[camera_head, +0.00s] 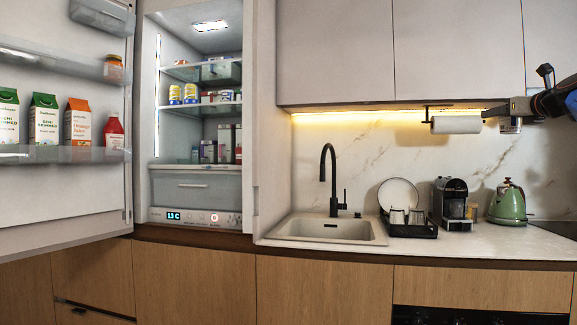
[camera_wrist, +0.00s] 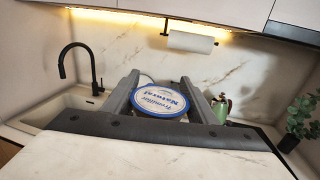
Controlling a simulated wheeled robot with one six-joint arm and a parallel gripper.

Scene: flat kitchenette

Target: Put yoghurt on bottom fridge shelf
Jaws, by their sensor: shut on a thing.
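My gripper (camera_wrist: 160,84) is shut on a yoghurt tub (camera_wrist: 160,101) with a blue-and-white lid, held between its two fingers in the wrist view. The fridge (camera_head: 246,120) stands open on the left, far from my gripper. Its bottom shelf (camera_head: 180,166) holds several cartons and jars, mostly towards the right and back. Yellow-and-white tins stand on the middle shelf.
The open fridge door (camera_head: 70,190) carries cartons and bottles on the left. A sink with a black tap (camera_head: 333,180), dish rack (camera_head: 410,229), coffee machine (camera_head: 452,203) and green kettle (camera_head: 508,204) line the counter. A paper towel roll (camera_head: 456,125) hangs near my gripper.

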